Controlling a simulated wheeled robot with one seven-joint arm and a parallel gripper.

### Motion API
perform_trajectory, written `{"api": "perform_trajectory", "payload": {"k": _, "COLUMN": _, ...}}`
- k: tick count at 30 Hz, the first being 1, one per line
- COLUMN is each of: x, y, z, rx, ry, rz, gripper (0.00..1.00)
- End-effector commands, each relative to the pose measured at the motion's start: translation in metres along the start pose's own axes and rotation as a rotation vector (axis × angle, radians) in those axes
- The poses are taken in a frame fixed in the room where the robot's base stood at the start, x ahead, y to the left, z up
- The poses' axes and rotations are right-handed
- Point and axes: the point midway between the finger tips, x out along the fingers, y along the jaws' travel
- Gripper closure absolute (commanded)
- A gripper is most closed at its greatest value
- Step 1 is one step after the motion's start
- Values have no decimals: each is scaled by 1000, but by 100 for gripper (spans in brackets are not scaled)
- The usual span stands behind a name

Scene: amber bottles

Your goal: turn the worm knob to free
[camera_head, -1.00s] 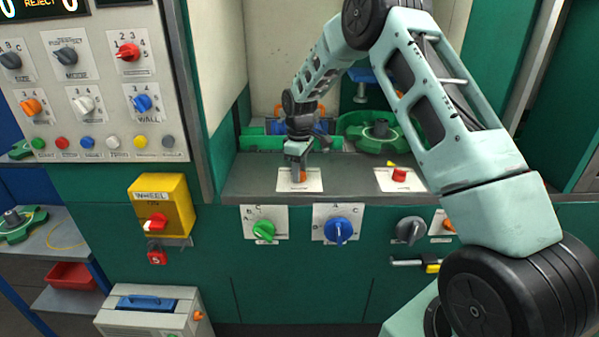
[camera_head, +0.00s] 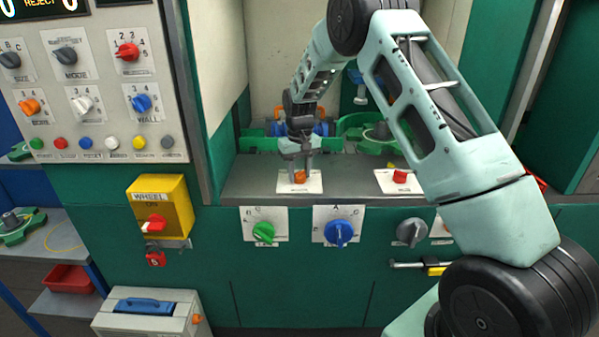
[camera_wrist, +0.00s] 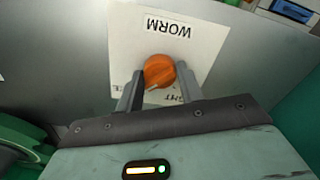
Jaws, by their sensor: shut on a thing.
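The worm knob (camera_wrist: 158,72) is orange and round with a pale pointer mark, on a white plate (camera_wrist: 185,30) lettered WORM. In the wrist view the pointer faces the lower left, toward my gripper's palm; the lettering at that side is partly hidden by the fingers. In the head view the knob (camera_head: 300,177) sits on the grey ledge below my gripper (camera_head: 299,168). My gripper (camera_wrist: 160,78) is shut on the knob, one finger on each side of it.
A red knob (camera_head: 400,176) on a white plate sits to the right on the same ledge (camera_head: 345,178). Green (camera_head: 264,232), blue (camera_head: 339,231) and grey (camera_head: 411,231) knobs are on the front panel below. A green wheel-like part (camera_head: 378,135) lies behind.

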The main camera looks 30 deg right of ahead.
Motion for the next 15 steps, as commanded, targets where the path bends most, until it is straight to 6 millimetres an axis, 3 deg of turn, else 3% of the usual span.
{"api": "perform_trajectory", "payload": {"k": 15, "x": -2, "y": 0, "z": -1, "rx": 52, "ry": 4, "rz": 0, "gripper": 86}}
